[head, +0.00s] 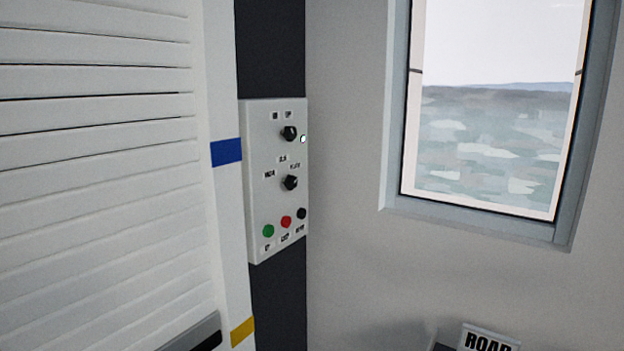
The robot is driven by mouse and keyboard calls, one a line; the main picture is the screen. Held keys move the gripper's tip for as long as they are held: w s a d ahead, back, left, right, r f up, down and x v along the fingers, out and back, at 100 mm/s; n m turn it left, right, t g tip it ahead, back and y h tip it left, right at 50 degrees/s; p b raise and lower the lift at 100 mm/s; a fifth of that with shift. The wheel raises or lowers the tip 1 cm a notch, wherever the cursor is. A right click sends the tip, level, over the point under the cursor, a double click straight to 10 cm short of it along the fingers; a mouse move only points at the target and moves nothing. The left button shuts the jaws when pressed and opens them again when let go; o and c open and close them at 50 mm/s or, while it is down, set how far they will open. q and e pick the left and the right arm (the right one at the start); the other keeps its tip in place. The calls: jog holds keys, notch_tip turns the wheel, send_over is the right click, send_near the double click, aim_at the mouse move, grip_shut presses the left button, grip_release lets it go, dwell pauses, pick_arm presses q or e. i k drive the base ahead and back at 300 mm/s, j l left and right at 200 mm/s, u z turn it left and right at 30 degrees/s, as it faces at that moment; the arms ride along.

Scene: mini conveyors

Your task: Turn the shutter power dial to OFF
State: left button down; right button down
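A pale grey control panel (256,190) is mounted on a dark strip beside the shutter. It carries an upper black dial (289,133) and a lower black dial (290,182). Small labels sit around both dials but are too small to read surely, so I cannot tell which dial is the power dial or its setting. A small white light (303,139) shows right of the upper dial. Below are a green button (268,231), a red button (286,221) and a black button (302,213). Neither of my grippers shows.
The white slatted shutter (95,180) fills the left, with a white frame post (225,200) beside the panel. A window (490,110) is in the right wall. A sign reading ROAD (488,339) stands at the bottom right. The space before the panel looks clear.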

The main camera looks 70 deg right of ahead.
aim_at(290, 134)
jog(key=z, duration=2)
